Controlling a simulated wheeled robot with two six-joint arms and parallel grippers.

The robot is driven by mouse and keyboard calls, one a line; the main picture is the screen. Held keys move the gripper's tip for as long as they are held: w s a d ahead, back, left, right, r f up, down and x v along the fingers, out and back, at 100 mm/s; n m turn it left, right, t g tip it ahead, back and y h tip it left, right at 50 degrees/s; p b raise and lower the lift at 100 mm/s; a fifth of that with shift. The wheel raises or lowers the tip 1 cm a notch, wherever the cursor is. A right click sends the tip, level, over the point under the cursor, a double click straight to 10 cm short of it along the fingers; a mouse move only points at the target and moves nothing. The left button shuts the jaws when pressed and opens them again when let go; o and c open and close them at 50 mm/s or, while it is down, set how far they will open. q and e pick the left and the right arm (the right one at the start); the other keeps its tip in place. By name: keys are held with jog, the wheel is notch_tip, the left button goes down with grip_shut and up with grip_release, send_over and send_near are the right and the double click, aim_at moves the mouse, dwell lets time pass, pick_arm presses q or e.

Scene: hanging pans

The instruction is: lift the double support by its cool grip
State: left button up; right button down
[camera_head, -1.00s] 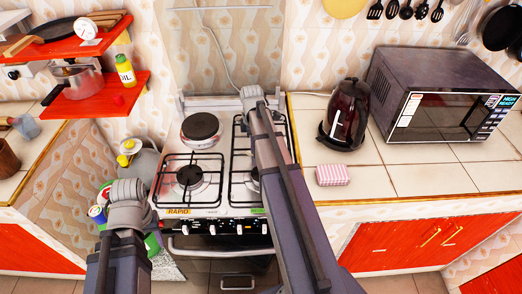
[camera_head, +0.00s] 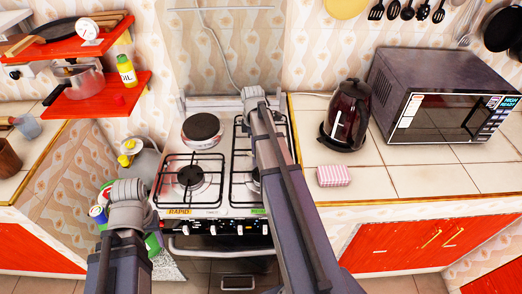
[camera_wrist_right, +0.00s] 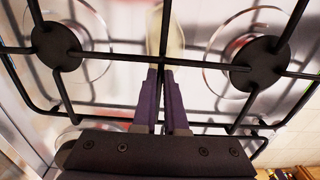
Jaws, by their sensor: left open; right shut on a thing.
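The double support, a black wire grate (camera_head: 231,186), lies over the right pair of burners on the stove, partly hidden by my right arm. In the right wrist view its bars (camera_wrist_right: 110,56) cross above two dark burner caps. My right gripper (camera_wrist_right: 166,88) is shut at the middle of the grate, between the two burners; the exact contact is hard to see. A pale cream piece (camera_wrist_right: 165,28) runs on beyond the fingers. It could be the grip, but I cannot tell. My left gripper (camera_head: 128,190) is open and empty at the stove's front left corner.
A kettle (camera_head: 344,117), a pink striped sponge (camera_head: 333,176) and a microwave (camera_head: 440,100) stand on the right counter. Red shelves (camera_head: 105,95) hang at the left.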

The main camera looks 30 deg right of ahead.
jog(key=shift+r, duration=0.15)
notch_tip(320, 180, up, 10)
jog(key=p, duration=1)
